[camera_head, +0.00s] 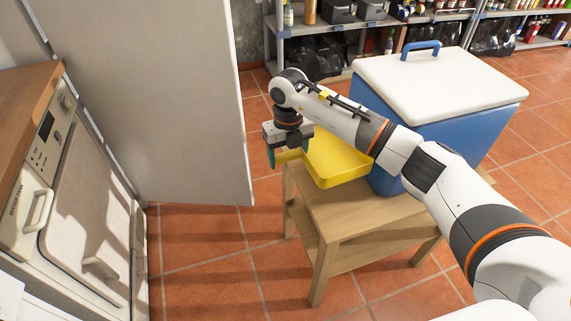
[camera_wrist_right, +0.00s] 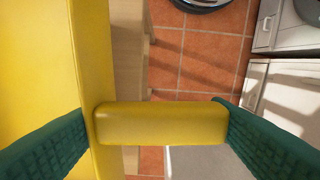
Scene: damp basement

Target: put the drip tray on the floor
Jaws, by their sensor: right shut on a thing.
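The yellow drip tray (camera_head: 338,163) is at the left end of a small wooden table (camera_head: 350,208), beside a blue cooler. I cannot tell whether its underside touches the tabletop. My right gripper (camera_head: 287,157) is at the tray's left side, with its teal fingers on either side of the tray's yellow handle (camera_wrist_right: 160,123). The right wrist view shows the handle between both fingers, with the tray wall (camera_wrist_right: 92,60) to its left. The tiled floor (camera_head: 205,250) lies open left of the table. My right arm covers part of the tray. My left gripper is not in view.
The blue cooler (camera_head: 450,128) with a white lid stands on the table's right part. A tall pale door panel (camera_head: 150,100) stands left of the gripper. White appliances (camera_head: 85,215) line the left edge. Stocked shelves (camera_head: 330,28) are at the back.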

